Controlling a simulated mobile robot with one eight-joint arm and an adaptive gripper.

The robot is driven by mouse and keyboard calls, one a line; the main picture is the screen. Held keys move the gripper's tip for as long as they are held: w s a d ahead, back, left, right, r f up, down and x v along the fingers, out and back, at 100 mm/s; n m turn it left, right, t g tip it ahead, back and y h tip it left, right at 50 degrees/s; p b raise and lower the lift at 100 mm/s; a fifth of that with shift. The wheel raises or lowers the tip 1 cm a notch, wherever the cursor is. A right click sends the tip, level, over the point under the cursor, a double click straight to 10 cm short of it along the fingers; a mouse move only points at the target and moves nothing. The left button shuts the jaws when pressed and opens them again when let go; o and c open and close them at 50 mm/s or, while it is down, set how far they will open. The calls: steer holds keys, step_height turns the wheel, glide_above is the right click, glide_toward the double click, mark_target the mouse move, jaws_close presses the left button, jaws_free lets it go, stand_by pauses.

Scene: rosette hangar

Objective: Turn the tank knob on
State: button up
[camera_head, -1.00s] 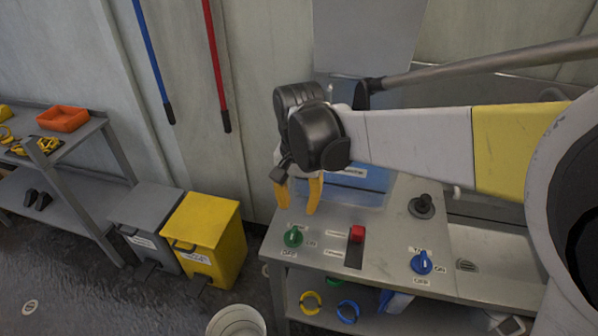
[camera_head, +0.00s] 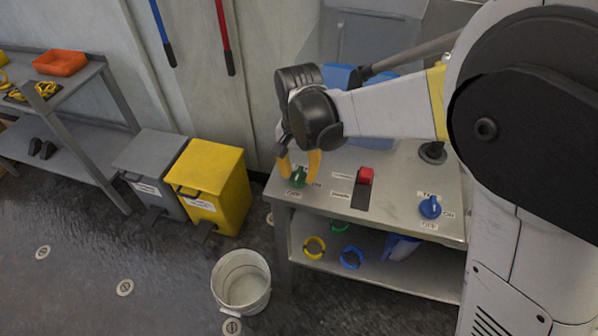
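A green knob (camera_head: 298,179) sits at the left front of the grey counter (camera_head: 400,201), with ON and OFF labels beside it. A blue knob (camera_head: 430,208) sits at the right front, also with ON and OFF labels. The label above the blue knob begins with T but is too small to read surely; the one above the green knob is hidden by my gripper. My gripper (camera_head: 299,168) is open, its two yellow fingers pointing down, one on each side of the green knob in this view. I cannot tell whether they touch it.
A red switch (camera_head: 366,175) on a dark plate stands between the knobs. Several coloured rings lie on the shelf below. A white bucket (camera_head: 241,283) stands on the floor in front, and a yellow bin (camera_head: 224,190) and a grey bin (camera_head: 150,170) stand left.

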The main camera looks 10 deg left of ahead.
jaws_close()
steer(key=shift+n, duration=0.3)
steer(key=n+p, duration=0.1)
steer(key=n, duration=0.3)
steer(key=n+p, duration=0.1)
steer(key=n, duration=0.3)
steer(key=shift+n, duration=0.4)
steer(key=n, duration=0.4)
steer(key=shift+n, duration=0.3)
steer(key=shift+n+p, duration=0.4)
steer(key=shift+n, duration=1.6)
